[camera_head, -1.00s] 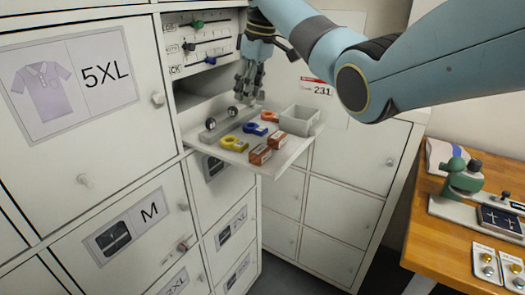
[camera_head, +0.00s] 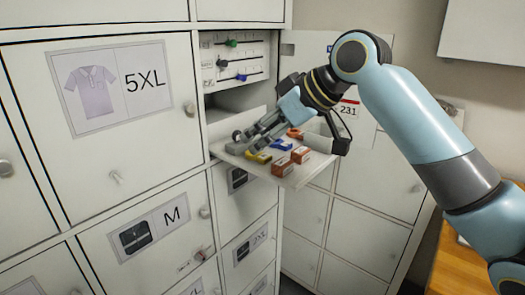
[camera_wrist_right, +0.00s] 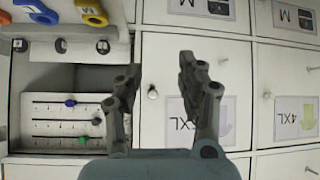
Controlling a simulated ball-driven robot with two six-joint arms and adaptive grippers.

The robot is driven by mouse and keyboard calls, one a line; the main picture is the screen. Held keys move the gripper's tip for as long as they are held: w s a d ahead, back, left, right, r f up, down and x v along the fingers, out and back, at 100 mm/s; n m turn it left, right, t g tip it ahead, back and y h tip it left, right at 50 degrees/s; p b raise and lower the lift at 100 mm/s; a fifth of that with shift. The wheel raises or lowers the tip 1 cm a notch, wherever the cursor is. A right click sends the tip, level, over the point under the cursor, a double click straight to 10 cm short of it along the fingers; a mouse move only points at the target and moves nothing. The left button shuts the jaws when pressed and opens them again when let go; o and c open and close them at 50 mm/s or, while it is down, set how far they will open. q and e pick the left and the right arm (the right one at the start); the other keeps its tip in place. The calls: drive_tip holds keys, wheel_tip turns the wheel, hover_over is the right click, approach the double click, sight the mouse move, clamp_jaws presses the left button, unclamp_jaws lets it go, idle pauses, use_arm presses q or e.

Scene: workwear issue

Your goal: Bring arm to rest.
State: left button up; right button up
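My right arm comes in from the right in the head view. Its gripper (camera_head: 247,143) points left and down, its fingers in front of the pull-out shelf (camera_head: 262,174) as seen from the head. In the right wrist view the gripper (camera_wrist_right: 160,72) has its two fingers well apart with nothing between them, facing the locker doors. It looks empty. My left gripper is in neither view.
Sliders (camera_head: 237,60) sit above. Locker doors (camera_head: 130,85) stand left. A wooden table (camera_head: 460,255) is at lower right.

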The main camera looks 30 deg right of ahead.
drive_tip(key=s+d+f+m+g+h+b, duration=0.15)
drive_tip(key=s+f+b, duration=0.35)
drive_tip(key=f, duration=1.2)
drive_tip(key=s+d+f+m+g+b, duration=0.15)
drive_tip(key=s+f+b, duration=0.35)
drive_tip(key=f, duration=1.2)
drive_tip(key=s+f+m+g+h+b, duration=0.1)
drive_tip(key=s+f+m+b, duration=0.35)
drive_tip(key=f, duration=1.35)
drive_tip(key=s+d+f+g+h+b, duration=0.25)
drive_tip(key=s+f+b, duration=0.25)
drive_tip(key=s+f, duration=1.45)
drive_tip(key=s+f+n+b, duration=0.1)
drive_tip(key=s+f, duration=0.3)
drive_tip(key=s, duration=0.3)
drive_tip(key=s+f, duration=0.4)
drive_tip(key=s, duration=0.4)
drive_tip(key=shift+s+a+f+n+g+b, duration=0.15)
drive_tip(key=shift+s+f+n+g+b, duration=0.1)
drive_tip(key=shift+n+g+b, duration=0.15)
